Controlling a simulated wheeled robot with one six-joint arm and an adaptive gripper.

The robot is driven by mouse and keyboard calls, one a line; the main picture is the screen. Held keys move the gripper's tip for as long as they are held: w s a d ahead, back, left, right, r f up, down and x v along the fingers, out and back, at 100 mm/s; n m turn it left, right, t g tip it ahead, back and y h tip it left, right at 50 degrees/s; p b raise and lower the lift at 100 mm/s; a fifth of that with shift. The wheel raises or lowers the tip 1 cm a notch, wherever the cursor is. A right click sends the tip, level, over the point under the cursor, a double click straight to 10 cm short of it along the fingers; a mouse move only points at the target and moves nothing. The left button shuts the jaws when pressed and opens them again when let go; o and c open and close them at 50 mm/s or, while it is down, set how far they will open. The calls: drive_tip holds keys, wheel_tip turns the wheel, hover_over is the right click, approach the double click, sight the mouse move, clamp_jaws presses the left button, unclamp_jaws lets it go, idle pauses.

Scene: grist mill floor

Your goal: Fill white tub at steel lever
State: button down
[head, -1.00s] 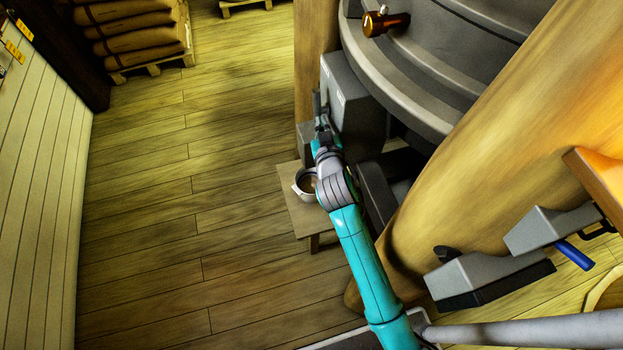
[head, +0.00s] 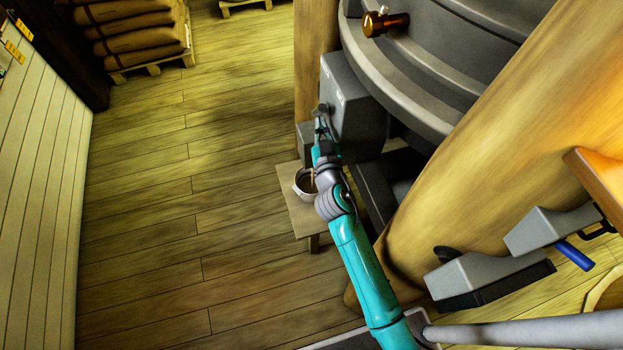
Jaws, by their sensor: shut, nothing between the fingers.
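The white tub (head: 299,186) stands upright on a low wooden stand beneath the grey spout box (head: 352,108). My arm covers its right side. Something brown shows inside it, with a thin tan streak at its mouth; I cannot tell the fill level. My gripper (head: 321,122) is shut, above and slightly right of the tub, at the left face of the spout box. A small grey rounded end, seemingly the steel lever (head: 322,107), shows at the fingertips. I cannot tell whether they touch it.
The low stand (head: 297,213) is close to a wooden post. A large round grey mill casing (head: 440,70) and a thick timber (head: 480,140) fill the right. Grey boxes, one with a blue handle (head: 573,255), are at lower right. Stacked sacks (head: 130,35) lie far left. Floor between is clear.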

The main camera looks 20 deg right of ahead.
sight(318, 111)
drive_tip(key=shift+d+r+g, duration=0.15)
drive_tip(key=shift+r+g, duration=0.2)
drive_tip(key=shift+g, duration=0.35)
drive_tip(key=shift+s+r+n+g, duration=0.2)
drive_tip(key=shift+r+n+g, duration=0.1)
drive_tip(key=shift+g, duration=0.6)
drive_tip(key=shift+r+g+y, duration=0.2)
drive_tip(key=shift+g+y, duration=0.1)
drive_tip(key=shift+g, duration=0.1)
drive_tip(key=shift+r+g, duration=0.2)
drive_tip(key=shift+g, duration=0.6)
